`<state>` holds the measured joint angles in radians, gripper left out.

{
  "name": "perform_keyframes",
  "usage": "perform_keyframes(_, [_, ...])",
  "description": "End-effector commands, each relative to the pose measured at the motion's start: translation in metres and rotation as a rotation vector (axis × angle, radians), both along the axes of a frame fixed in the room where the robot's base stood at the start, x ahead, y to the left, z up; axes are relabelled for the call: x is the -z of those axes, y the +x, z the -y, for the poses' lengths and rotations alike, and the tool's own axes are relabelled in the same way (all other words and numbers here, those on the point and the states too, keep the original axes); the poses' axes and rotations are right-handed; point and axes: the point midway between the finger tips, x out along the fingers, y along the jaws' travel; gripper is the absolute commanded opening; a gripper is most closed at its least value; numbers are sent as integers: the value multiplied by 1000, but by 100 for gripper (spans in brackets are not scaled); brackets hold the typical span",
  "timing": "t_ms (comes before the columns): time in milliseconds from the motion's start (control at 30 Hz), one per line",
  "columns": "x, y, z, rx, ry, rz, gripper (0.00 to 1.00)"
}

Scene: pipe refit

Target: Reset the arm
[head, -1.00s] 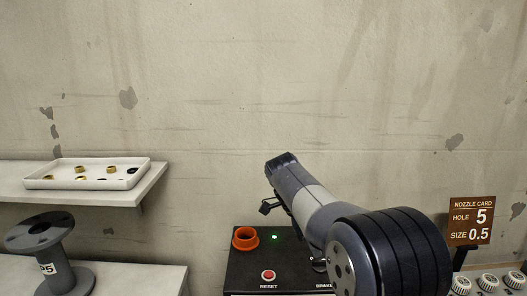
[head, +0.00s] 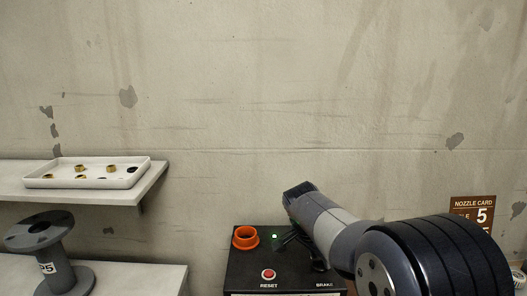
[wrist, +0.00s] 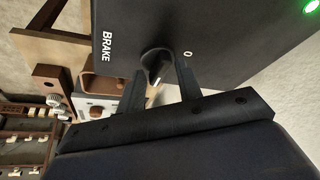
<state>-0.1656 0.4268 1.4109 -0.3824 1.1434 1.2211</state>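The dark control box (head: 245,267) stands at the lower middle of the head view. It carries a red button labelled RESET (head: 269,274), a lit green lamp (head: 275,237) and a BRAKE knob (head: 319,264). My gripper (head: 287,239) is over the box's right half, partly hidden by my arm. In the wrist view its two fingers (wrist: 160,88) are apart, and the dark BRAKE knob (wrist: 154,62) shows between them. I cannot tell whether a finger touches the knob. The green lamp (wrist: 311,6) is at that view's top right corner.
An orange ring (head: 245,238) sits on the box's left rear. A white tray (head: 130,181) with several brass pieces lies on a shelf at left, above a grey flanged spool (head: 42,242). A brown nozzle card (head: 477,204) stands at right, partly behind my arm.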

Motion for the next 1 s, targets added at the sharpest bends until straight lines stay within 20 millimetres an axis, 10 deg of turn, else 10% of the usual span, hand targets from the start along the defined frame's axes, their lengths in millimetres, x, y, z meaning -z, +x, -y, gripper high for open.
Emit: perform_keyframes(1000, [-11, -8, -6, -206, -1, 15, 34])
